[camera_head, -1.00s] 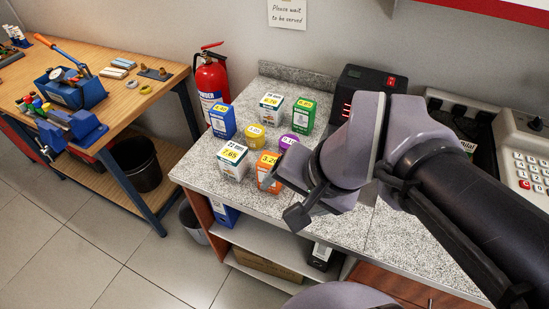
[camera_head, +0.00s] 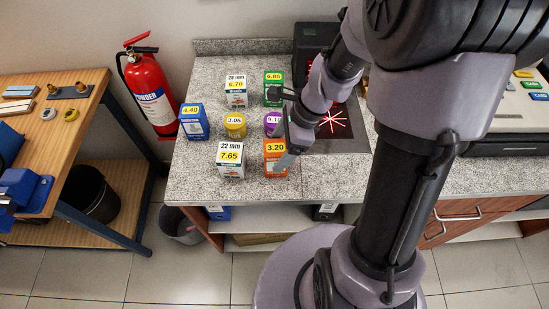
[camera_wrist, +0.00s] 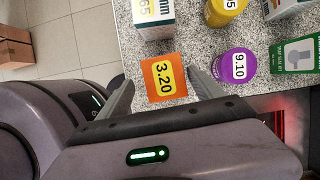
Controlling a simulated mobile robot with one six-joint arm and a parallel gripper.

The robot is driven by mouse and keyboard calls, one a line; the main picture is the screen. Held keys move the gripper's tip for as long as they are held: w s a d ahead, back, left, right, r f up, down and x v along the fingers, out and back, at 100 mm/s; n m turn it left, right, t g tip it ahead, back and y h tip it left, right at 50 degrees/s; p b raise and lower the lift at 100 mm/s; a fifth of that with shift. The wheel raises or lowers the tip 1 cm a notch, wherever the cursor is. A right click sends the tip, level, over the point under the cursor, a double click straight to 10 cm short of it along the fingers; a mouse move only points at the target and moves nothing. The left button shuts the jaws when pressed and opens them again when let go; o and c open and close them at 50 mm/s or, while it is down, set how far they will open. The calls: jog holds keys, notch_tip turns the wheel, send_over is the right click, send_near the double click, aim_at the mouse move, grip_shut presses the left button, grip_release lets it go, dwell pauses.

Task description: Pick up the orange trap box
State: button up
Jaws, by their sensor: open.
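The orange trap box (camera_head: 274,159) stands on the speckled counter (camera_head: 190,172), with a yellow label reading 3.20 on its top. The box also shows in the wrist view (camera_wrist: 172,68), just beyond and between the fingers. My gripper (camera_head: 285,128) is open and empty. In the head view it is beside and above the orange box, and one finger overlaps the box's right edge. In the wrist view the two fingers (camera_wrist: 162,92) lie to either side of the box, apart from each other. I cannot tell whether either finger touches it.
The white 7.65 box (camera_head: 230,168) stands just left of the orange box. A purple tub (camera_head: 271,122) and a yellow tub (camera_head: 235,130) stand behind. Blue (camera_head: 193,128), green (camera_head: 273,78) and white 6.70 (camera_head: 236,100) boxes stand farther off. A scanner plate with red lines (camera_head: 335,122) lies right.

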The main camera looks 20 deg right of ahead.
jog(key=b+x, duration=0.1)
jog(key=x, duration=0.1)
jog(key=b+x, duration=0.1)
jog(key=x, duration=0.1)
jog(key=b+x, duration=0.1)
jog(key=x, duration=0.1)
jog(key=shift+w+d+f, duration=0.25)
jog(key=shift+w, duration=0.05)
jog(key=shift+a, duration=0.1)
jog(key=shift+c, duration=0.8)
grip_shut()
